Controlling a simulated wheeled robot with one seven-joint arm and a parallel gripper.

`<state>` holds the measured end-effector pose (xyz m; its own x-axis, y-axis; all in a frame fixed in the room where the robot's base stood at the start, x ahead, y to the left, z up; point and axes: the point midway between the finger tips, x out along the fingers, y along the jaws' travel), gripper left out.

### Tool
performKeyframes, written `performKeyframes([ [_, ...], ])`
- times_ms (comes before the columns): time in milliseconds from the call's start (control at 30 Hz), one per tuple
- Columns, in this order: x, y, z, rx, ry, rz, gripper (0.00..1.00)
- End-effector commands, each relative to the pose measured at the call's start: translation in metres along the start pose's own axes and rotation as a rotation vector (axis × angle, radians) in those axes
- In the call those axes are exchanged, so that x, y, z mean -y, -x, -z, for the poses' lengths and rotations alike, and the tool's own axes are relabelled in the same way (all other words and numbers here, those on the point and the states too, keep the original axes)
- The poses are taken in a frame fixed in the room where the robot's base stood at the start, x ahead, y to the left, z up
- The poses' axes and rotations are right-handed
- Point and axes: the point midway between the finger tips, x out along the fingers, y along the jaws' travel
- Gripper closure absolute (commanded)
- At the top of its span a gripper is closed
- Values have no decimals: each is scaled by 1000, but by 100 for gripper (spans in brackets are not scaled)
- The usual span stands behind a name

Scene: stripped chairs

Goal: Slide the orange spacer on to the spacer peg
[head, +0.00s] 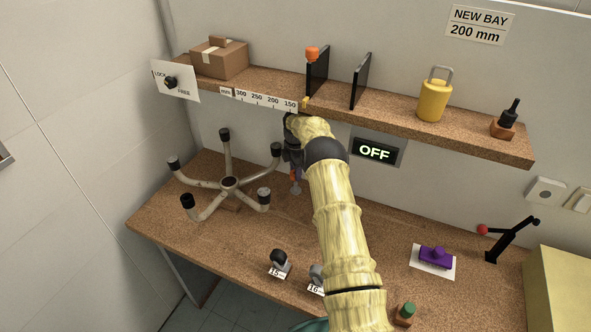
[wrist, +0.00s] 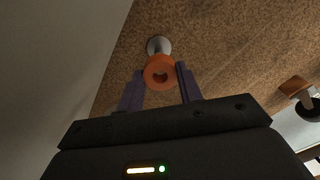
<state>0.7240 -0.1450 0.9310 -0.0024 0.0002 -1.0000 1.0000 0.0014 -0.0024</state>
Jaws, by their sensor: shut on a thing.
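The orange spacer (wrist: 160,71) is a ring with a dark hole, held between my gripper's two purple fingers in the wrist view. In the head view my gripper (head: 295,174) points down over the lower bench, right of the grey five-armed chair base, with only a small bit of orange showing. A pale grey round-based piece, apparently the spacer peg (wrist: 158,44), stands just beyond the spacer; its base also shows in the head view (head: 295,190). I cannot tell whether the peg is inside the spacer's hole.
The five-armed chair base (head: 229,183) lies close on the left. The upper shelf (head: 390,117) overhangs behind, with black dividers and a yellow padlock-shaped weight (head: 433,100). Caster-like parts (head: 280,262) stand at the front. The bench right of my arm is fairly clear up to a purple piece (head: 435,256).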

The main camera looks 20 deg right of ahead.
Motion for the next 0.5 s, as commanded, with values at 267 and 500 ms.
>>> performKeyframes([
  [267, -2, -2, -2, 2, -3, -8, 100],
  [500, -1, -14, -1, 2, -2, -6, 100],
])
